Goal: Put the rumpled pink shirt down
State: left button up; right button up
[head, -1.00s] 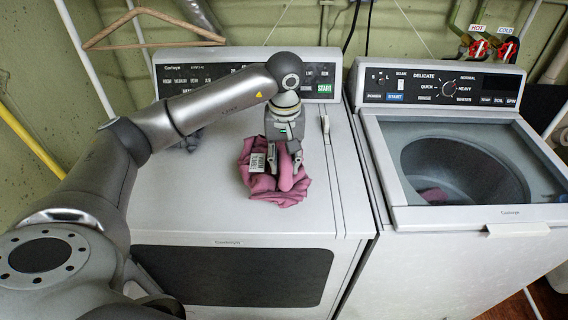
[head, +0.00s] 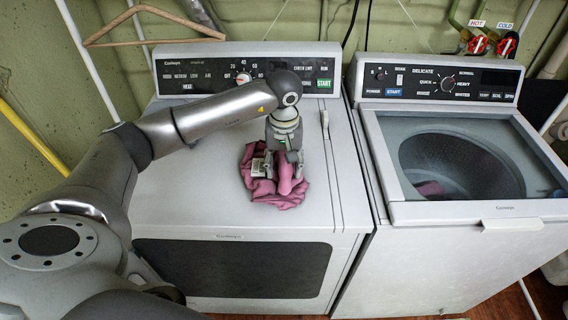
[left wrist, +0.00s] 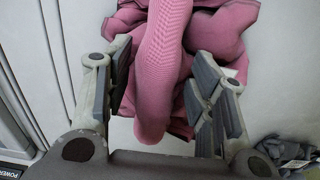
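The rumpled pink shirt (head: 289,193) lies in a heap on top of the left machine (head: 190,205), near its front right part. A pale label shows on it. My left gripper (head: 281,163) is directly above the shirt, pointing down, with its fingers low around the top of the heap. In the left wrist view, the fingers (left wrist: 160,95) stand apart, and a raised fold of the pink shirt (left wrist: 163,60) is between them. Pale gaps show beside the fold, and the pads do not look clamped on it. My right gripper is not in view.
The right machine (head: 400,215) has an open top and a pink cloth (head: 430,188) inside its drum. A grey-blue cloth (left wrist: 285,152) lies behind the shirt. A wooden hanger (head: 150,12) hangs at the back left. The left machine's top is mostly clear.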

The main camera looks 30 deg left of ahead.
pick_arm(q)
jog(key=shift+r, duration=0.15)
jog(key=shift+w+r, duration=0.1)
jog(key=shift+r, duration=0.1)
notch_tip(320, 180, up, 10)
jog(key=b, duration=0.3)
jog(key=shift+d+r, duration=0.1)
jog(key=shift+s+r, duration=0.2)
jog(key=shift+r, duration=0.5)
jog(key=shift+f, duration=0.1)
